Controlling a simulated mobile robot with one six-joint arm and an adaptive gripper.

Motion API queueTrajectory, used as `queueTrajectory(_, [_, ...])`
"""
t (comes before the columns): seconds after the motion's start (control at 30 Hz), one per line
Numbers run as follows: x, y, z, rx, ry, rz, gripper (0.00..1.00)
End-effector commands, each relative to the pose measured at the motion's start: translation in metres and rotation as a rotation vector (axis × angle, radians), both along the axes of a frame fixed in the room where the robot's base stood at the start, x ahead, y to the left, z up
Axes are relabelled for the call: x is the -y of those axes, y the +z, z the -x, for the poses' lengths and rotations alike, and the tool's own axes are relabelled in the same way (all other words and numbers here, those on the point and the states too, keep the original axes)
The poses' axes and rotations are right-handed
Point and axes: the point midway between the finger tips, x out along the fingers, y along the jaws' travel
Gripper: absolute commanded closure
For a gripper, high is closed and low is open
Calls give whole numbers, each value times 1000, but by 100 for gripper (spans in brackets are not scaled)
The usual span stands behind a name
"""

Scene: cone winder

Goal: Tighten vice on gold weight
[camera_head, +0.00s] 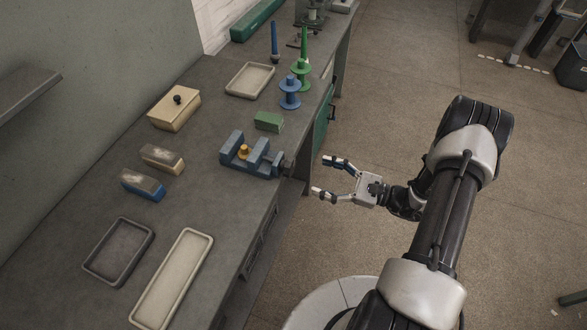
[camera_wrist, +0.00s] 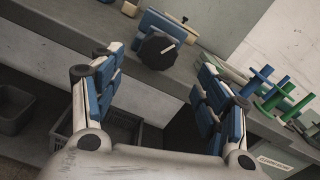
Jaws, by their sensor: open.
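The blue vice (camera_head: 250,160) sits at the front edge of the grey workbench. The small gold weight (camera_head: 244,151) stands in the gap between its jaws; I cannot tell whether both jaws touch it. The vice's dark round knob (camera_head: 288,163) points out over the bench edge. In the wrist view my fingers (camera_wrist: 155,85) frame the knob from a distance.
A green block (camera_head: 268,121) lies behind the vice, with blue (camera_head: 290,94) and green (camera_head: 300,72) spools further back. A wooden box (camera_head: 174,108), two brushes or blocks (camera_head: 143,185) and trays (camera_head: 173,279) lie on the bench. A dark crate (camera_wrist: 110,125) is below the bench.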

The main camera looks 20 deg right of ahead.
Motion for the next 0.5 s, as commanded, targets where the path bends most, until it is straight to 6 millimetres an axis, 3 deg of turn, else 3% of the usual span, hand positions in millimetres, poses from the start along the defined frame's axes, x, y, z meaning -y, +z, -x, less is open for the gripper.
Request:
queueTrajectory(0.2, [-41, -1, -28, 0, 6, 1, 32])
queueTrajectory(0.5, [-71, -1, -51, -1, 2, 1, 32])
